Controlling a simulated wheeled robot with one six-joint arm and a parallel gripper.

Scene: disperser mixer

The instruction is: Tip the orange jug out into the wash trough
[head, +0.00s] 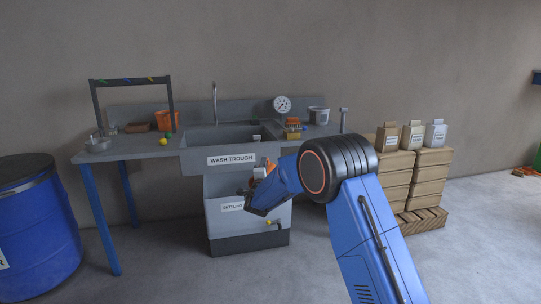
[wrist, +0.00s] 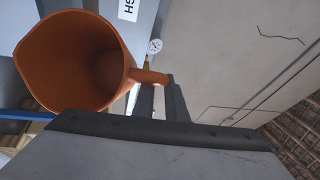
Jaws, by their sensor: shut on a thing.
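The orange jug (wrist: 75,60) fills the upper left of the wrist view, its round mouth facing the camera. Its inside shows plain orange with no contents that I can make out. My gripper (wrist: 163,98) is shut on the jug's handle. In the head view my gripper (head: 256,196) is in front of the settling tank, below the trough's front edge. Only a little orange shows there beside my wrist, and I cannot tell the jug's tilt. The wash trough (head: 231,161) is a grey sink set in the bench, behind and above my gripper.
A tap (head: 215,100) stands behind the trough. The settling tank (head: 225,222) is under the trough. A blue drum (head: 40,240) stands left; stacked sacks (head: 432,180) stand right.

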